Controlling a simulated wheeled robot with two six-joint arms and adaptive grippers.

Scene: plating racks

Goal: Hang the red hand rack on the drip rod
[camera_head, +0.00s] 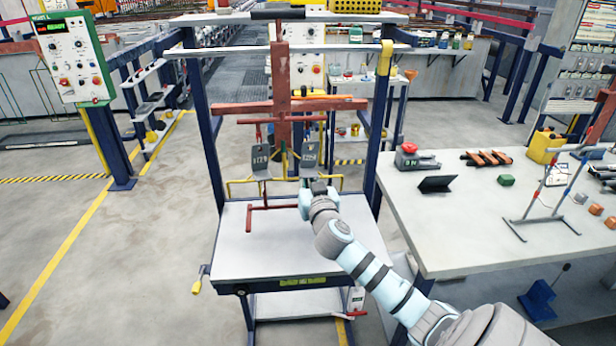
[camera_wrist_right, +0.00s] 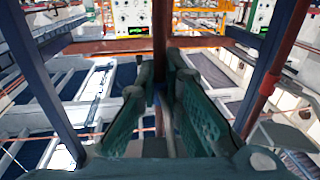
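A large red rack (camera_head: 281,85) with a vertical post and a wide crossbar stands upright in the blue frame. I cannot tell which red parts form the hand rack. A pale horizontal rod (camera_head: 290,50) spans the frame near the top; I cannot tell if it is the drip rod. My right gripper (camera_head: 312,186) is in front of the right grey tag, over the table. In the right wrist view its fingers (camera_wrist_right: 160,88) flank a dark red post (camera_wrist_right: 160,35); contact is unclear. My left gripper is out of view.
Two grey tags, the left one (camera_head: 259,161) and the right one (camera_head: 310,159), hang at the frame's middle. The white table (camera_head: 270,255) below is mostly bare. A side bench (camera_head: 440,225) at right holds a small wire stand (camera_head: 540,218), a dark tablet (camera_head: 437,184) and coloured blocks.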

